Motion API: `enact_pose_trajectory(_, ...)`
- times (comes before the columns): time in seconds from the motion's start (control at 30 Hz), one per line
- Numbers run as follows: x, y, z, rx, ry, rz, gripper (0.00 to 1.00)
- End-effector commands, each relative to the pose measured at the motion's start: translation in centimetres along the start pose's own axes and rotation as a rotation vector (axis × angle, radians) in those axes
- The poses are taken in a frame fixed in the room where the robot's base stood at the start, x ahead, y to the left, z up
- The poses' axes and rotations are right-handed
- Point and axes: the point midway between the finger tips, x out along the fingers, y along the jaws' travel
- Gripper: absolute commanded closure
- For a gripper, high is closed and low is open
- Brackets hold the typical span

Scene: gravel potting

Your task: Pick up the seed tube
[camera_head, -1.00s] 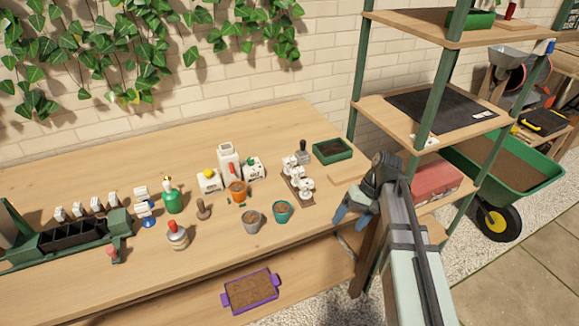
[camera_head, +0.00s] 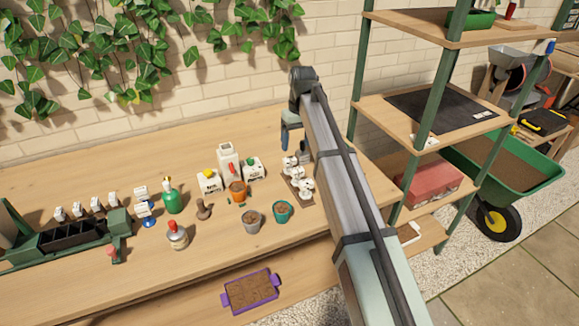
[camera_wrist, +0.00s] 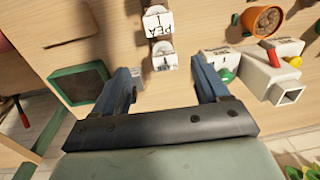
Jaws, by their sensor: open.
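In the wrist view a seed tube lettered PEA (camera_wrist: 157,22) shows at top centre. Another white labelled top (camera_wrist: 164,61) shows between the tips of my fingers. My gripper (camera_wrist: 163,74) is open with its two blue fingers spread and nothing held. In the head view my gripper (camera_head: 286,142) is above the bench, behind the rack, fingers pointing down. I cannot tell the exact height above the tubes.
A white bottle (camera_wrist: 268,72) and a terracotta pot (camera_wrist: 263,20) are on the right. Teal (camera_head: 283,210) and grey (camera_head: 252,221) pots stand in front. A shelf post (camera_head: 359,80) rises on the right.

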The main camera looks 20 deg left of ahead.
Motion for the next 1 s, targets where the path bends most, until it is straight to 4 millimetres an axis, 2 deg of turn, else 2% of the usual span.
enact_pose_trajectory(0.03,-0.7,-0.7,-1.4,0.001,-0.001,0.022,0.26)
enact_pose_trajectory(0.1,-1.1,-1.2,-2.2,0.004,-0.003,0.046,0.26)
enact_pose_trajectory(0.33,-0.8,-1.7,-2.7,0.01,-0.005,0.068,0.26)
enact_pose_trajectory(0.47,0.7,-1.6,-2.6,0.01,-0.005,0.067,0.26)
enact_pose_trajectory(0.8,6.2,-1.2,-2.7,0.01,-0.005,0.066,0.26)
enact_pose_trajectory(1.0,7.3,-1.1,-2.7,0.009,-0.004,0.066,0.26)
